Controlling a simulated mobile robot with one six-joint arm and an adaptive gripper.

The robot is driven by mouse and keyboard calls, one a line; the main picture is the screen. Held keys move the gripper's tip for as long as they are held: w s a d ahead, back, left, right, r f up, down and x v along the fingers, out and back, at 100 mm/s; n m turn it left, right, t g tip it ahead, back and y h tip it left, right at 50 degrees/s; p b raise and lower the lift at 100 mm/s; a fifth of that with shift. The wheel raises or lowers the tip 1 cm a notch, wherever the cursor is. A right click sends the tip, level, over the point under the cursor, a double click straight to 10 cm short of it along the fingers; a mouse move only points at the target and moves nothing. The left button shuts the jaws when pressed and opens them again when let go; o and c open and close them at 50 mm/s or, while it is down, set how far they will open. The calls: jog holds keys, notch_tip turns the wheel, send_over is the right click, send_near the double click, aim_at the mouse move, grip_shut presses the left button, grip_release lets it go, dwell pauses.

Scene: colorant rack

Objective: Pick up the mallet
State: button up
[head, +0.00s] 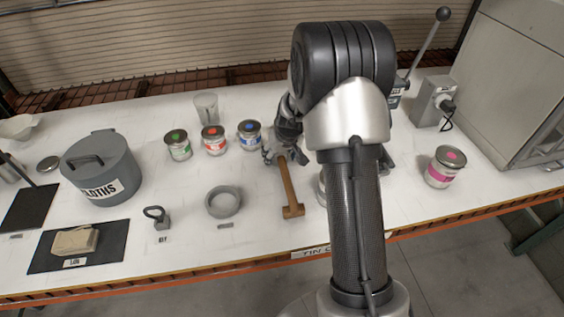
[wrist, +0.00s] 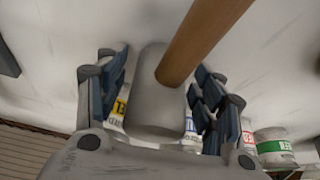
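The mallet has a brown wooden handle (head: 288,185) that points toward the front edge of the table in the head view. Its grey cylindrical head (wrist: 152,95) shows in the wrist view, with the handle rising to the upper right. My gripper (head: 277,152) is at the head end of the mallet, partly hidden behind my arm. In the wrist view my gripper (wrist: 162,88) is open, with one finger on each side of the mallet head. A gap shows at the left finger; contact at the right finger is unclear.
Cans with green (head: 178,145), red (head: 214,140) and blue (head: 249,135) labels stand left of my gripper. A pink-labelled can (head: 445,167) stands right. A lidded cloths pot (head: 100,170) is far left.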

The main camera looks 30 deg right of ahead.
jog(key=c, duration=1)
jog(key=shift+r, duration=0.15)
jog(key=shift+c, duration=0.2)
notch_tip(320, 180, up, 20)
jog(key=p, duration=0.5)
